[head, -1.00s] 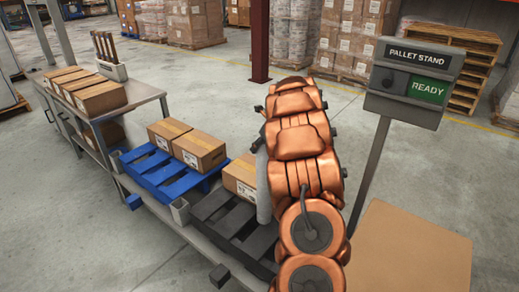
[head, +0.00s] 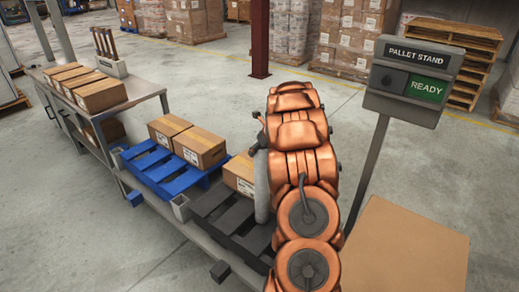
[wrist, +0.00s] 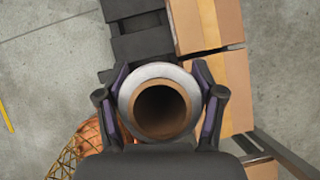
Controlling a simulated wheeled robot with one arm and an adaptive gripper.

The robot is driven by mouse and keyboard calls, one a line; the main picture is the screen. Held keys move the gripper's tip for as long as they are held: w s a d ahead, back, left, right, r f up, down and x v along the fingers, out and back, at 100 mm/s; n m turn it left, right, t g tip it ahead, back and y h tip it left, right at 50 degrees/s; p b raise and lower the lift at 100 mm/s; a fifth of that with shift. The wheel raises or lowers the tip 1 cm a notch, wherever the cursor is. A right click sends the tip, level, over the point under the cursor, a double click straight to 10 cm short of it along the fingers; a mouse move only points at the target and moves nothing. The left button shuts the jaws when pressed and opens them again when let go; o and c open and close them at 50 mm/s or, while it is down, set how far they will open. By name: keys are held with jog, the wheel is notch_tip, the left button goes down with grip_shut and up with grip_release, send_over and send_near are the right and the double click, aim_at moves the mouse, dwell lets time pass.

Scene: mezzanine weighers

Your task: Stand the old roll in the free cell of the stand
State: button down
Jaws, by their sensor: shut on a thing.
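The old roll is a pale upright cylinder (head: 262,188), partly hidden by my copper arm in the head view. In the wrist view I look down on its pale rim and hollow brown core (wrist: 160,108). My gripper (wrist: 160,98) is shut on it, with one finger on each side. In the head view the gripper is mostly hidden behind the arm. The roll is over or beside the dark slatted pallet (head: 222,212); I cannot tell whether its lower end touches anything. A pale holder with upright brown pieces (head: 112,67) stands on the bench at far left; its cells are too small to make out.
Cartons (head: 200,147) sit on the blue pallet (head: 160,168), and another carton (head: 239,174) is on the dark pallet. Several cartons (head: 99,95) line the grey bench. A PALLET STAND sign reading READY (head: 414,72) rises on a post right of my arm. Open concrete floor lies behind.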

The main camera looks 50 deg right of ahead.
jog(key=shift+c, duration=0.7)
grip_release()
jog(key=b+v, duration=0.3)
jog(key=v, duration=0.9)
